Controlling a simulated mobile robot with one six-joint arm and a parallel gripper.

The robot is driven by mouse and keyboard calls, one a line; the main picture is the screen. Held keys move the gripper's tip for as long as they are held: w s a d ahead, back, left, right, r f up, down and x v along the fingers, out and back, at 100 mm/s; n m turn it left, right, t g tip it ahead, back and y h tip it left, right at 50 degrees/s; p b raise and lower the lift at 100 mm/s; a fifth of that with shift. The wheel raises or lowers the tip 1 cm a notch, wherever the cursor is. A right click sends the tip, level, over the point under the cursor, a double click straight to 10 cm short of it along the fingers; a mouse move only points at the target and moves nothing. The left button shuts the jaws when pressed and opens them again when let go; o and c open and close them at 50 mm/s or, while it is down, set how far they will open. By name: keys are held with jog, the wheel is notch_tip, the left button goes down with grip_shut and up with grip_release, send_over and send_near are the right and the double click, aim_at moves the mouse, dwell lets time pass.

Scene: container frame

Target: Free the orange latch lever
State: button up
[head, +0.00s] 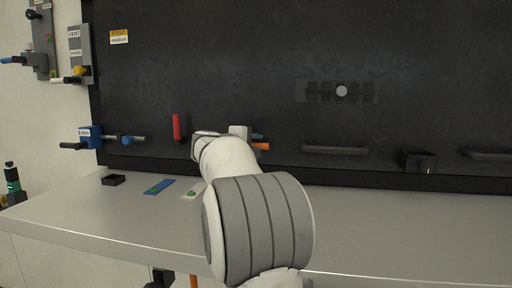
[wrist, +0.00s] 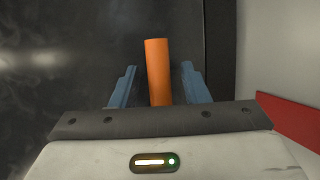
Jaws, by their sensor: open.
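The orange latch lever (wrist: 157,70) is a smooth cylinder in the wrist view, lying between the two blue fingers of my gripper (wrist: 158,88). The fingers are open, with a gap on each side of the lever. In the head view the lever's orange end (head: 262,146) shows just right of my gripper (head: 258,137), low on the dark panel. My arm hides the rest of the lever and its mount there.
A red bar (head: 177,127) stands on the panel left of my arm and also shows at the right of the wrist view (wrist: 290,120). A blue clamp (head: 90,136) is farther left. A dark handle (head: 335,150) and a black block (head: 418,162) are to the right. A grey shelf (head: 400,225) runs below, mostly clear.

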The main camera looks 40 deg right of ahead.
grip_shut()
dwell(0.3)
